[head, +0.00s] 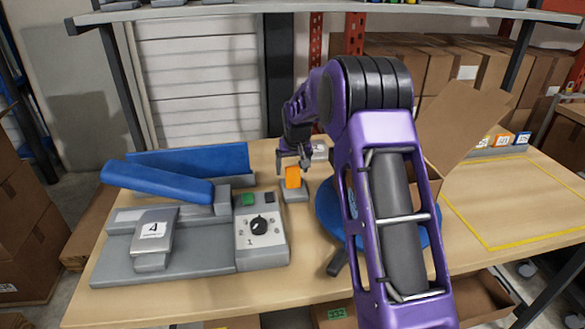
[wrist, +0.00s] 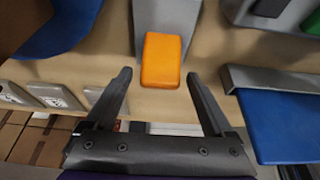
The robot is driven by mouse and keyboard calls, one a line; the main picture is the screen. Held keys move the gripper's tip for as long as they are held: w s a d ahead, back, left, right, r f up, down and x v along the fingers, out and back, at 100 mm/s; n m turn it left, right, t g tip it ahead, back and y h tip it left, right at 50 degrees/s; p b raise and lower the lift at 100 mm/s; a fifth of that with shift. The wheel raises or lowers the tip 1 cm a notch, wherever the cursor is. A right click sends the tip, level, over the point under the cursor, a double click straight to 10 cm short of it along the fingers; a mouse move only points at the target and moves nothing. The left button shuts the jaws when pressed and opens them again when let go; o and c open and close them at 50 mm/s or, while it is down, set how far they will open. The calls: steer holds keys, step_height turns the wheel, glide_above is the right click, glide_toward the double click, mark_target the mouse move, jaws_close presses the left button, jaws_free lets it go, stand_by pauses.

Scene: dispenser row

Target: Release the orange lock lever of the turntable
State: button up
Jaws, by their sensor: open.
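The orange lock lever (head: 292,177) stands up from a small grey base (head: 295,194), left of the blue turntable (head: 326,208). In the wrist view the lever (wrist: 161,60) is an orange block, with its grey mount (wrist: 165,14) beyond it. My gripper (head: 293,158) is open and empty, at the lever's upper end. In the wrist view its fingertips (wrist: 159,76) lie to either side of the lever, with a gap on each side. I cannot tell the height between fingers and lever. My arm hides much of the turntable (wrist: 62,28).
A grey machine with a dial (head: 259,226) and a blue sloping bar (head: 157,182) stands left of the lever. An open cardboard box (head: 462,118) is at the turntable's right. A yellow outlined area (head: 510,205) on the right of the table is clear.

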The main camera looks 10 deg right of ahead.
jaws_close()
stand_by(0.4)
